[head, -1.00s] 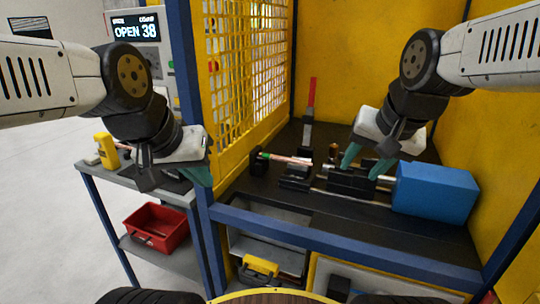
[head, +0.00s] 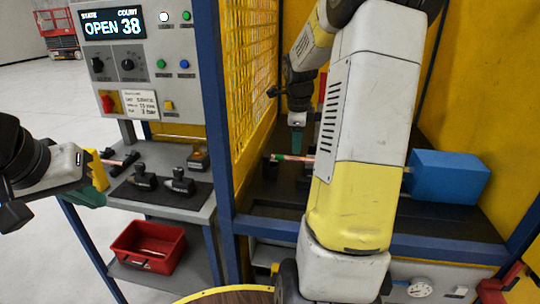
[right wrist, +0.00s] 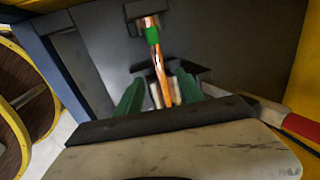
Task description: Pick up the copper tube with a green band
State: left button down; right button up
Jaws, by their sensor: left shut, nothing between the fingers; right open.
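The copper tube with a green band (right wrist: 158,66) lies across dark supports on the bench inside the yellow enclosure. Its green band (right wrist: 152,36) is near the far end in the right wrist view. In the head view the tube (head: 298,158) shows just below my right gripper (head: 296,150), and its right part is hidden behind my right arm. In the right wrist view my right gripper (right wrist: 160,93) is open, with one green finger on each side of the tube's line; contact cannot be told. My left gripper (head: 98,188) is shut and empty beside the side shelf.
A blue block (head: 448,178) sits at the bench's right. A blue post (head: 212,110) and yellow mesh (head: 252,90) stand left of the bench. The side shelf (head: 200,208) holds dark clamps (head: 178,184). A red bin (head: 148,246) is below. The panel screen (head: 112,23) reads OPEN 38.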

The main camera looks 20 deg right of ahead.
aim_at(298, 158)
jog(key=x, duration=0.6)
jog(key=shift+d+f, duration=0.2)
jog(key=shift+f, duration=0.2)
grip_shut()
